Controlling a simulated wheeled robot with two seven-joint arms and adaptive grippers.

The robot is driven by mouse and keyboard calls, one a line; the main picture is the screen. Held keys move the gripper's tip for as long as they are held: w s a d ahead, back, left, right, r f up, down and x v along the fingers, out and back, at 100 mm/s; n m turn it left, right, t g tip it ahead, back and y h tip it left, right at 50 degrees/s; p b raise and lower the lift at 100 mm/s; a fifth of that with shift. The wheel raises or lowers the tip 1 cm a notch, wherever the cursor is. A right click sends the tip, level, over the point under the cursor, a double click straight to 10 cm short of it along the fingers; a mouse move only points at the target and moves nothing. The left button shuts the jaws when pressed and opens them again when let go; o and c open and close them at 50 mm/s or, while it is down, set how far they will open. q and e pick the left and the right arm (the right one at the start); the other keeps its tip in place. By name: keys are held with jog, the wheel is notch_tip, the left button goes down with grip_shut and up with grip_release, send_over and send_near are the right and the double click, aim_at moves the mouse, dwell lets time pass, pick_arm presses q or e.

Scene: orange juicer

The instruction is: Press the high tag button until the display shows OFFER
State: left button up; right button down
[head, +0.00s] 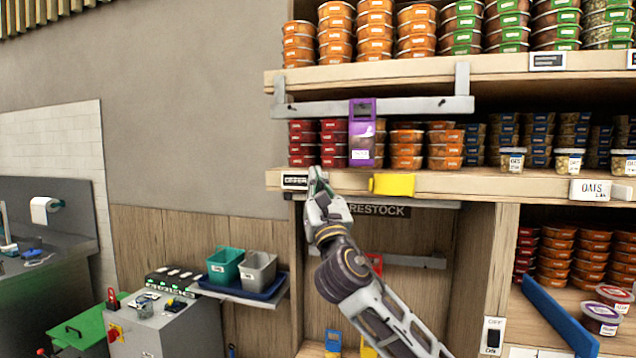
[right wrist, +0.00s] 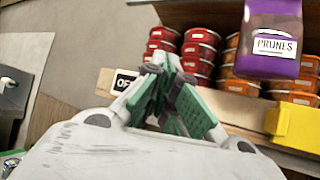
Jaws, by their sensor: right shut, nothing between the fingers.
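The high tag (head: 295,181) is a small dark display in a white frame on the front edge of the upper shelf, at its left end. Its small lettering appears to read OFFER in the head view. In the right wrist view the tag (right wrist: 122,82) shows only "OF", with the rest behind my fingers. My right gripper (head: 317,174) is shut and empty, its tips at the shelf edge just right of the tag. The gripper (right wrist: 158,62) covers that spot, so the button is hidden and I cannot tell whether the tips touch it. My left gripper is out of view.
A yellow block (head: 392,185) sits on the shelf edge right of my gripper. A purple prunes pack (head: 362,132) hangs above, before stacked tubs. A RESTOCK sign (head: 378,211) is below the shelf. Bins (head: 258,268) stand lower left. The wall left of the shelf is clear.

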jog(key=shift+s+a+p, duration=0.2)
jog(key=shift+s+a, duration=0.05)
jog(key=shift+s, duration=0.5)
jog(key=shift+s+a+p, duration=0.15)
jog(key=shift+s+a, duration=0.1)
jog(key=shift+s, duration=0.5)
jog(key=shift+s+a+p, duration=0.2)
jog(key=shift+s+a, duration=0.05)
jog(key=shift+s, duration=0.5)
jog(key=shift+s, duration=0.1)
jog(key=shift+s+a+p, duration=0.25)
jog(key=shift+s+a, duration=0.05)
jog(key=shift+s, duration=0.6)
jog(key=shift+s+a+p, duration=0.2)
jog(key=shift+s+a, duration=0.1)
jog(key=shift+s, duration=0.65)
jog(key=shift+s+a+p, duration=0.25)
jog(key=shift+s+a, duration=0.05)
jog(key=shift+s, duration=0.6)
